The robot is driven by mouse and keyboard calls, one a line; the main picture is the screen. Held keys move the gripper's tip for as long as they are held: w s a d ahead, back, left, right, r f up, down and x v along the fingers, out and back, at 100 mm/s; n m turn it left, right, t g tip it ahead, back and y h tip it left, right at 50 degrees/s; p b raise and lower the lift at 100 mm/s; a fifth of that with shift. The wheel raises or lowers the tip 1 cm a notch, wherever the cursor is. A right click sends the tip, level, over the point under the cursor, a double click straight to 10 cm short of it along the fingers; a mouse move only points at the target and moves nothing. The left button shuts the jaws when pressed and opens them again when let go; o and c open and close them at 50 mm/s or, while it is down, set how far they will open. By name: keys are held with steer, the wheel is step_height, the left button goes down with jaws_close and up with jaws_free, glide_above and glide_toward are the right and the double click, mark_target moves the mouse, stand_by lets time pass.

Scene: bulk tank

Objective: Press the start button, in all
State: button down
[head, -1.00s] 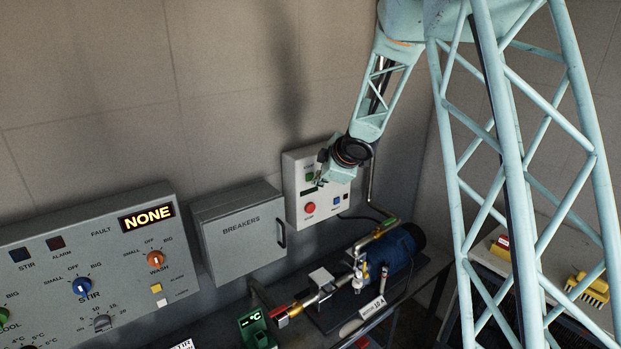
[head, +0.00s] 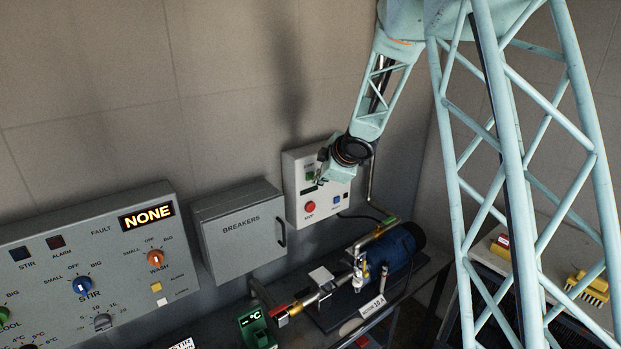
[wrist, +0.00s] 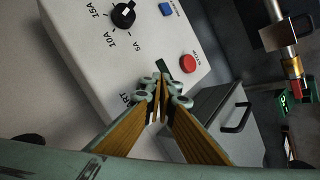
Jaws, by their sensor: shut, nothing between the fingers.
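The white control box (head: 293,193) hangs on the wall. Its green start button (head: 309,172) shows only partly in the head view, next to my gripper (head: 317,178). In the wrist view my gripper (wrist: 162,88) is shut and empty, its fingertips in front of the box face (wrist: 85,55) beside the partly covered start lettering. The fingers hide the start button there. I cannot tell whether the tips touch it. The red stop button (wrist: 188,62) lies beyond the fingertips and also shows in the head view (head: 310,207).
The box also has a black amp dial (wrist: 123,15) and a blue button (wrist: 166,9). The grey breaker cabinet (head: 240,250) stands left of it, and a panel (head: 110,250) with knobs is farther left. A blue motor (head: 390,255) and pipes sit below.

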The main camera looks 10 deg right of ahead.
steer(key=shift+w+a+p, duration=0.35)
steer(key=shift+w+p, duration=0.15)
steer(key=shift+w, duration=0.3)
stand_by(1.6)
steer(key=shift+s+d, duration=0.1)
steer(key=shift+s, duration=0.1)
stand_by(0.3)
steer(key=shift+s+d, duration=0.25)
steer(key=shift+s, duration=0.35)
steer(key=shift+s+b, duration=0.1)
steer(key=shift+b, duration=0.2)
steer(key=shift+s+d+b, duration=0.25)
steer(key=shift+s+d, duration=0.1)
steer(key=shift+s, duration=0.35)
steer(key=shift+s+d+b, duration=0.2)
steer(key=shift+s+d, duration=0.2)
steer(key=shift+s, duration=0.35)
steer(key=shift+s+d+b, duration=0.25)
steer(key=shift+s+d, duration=0.1)
steer(key=shift+s, duration=0.35)
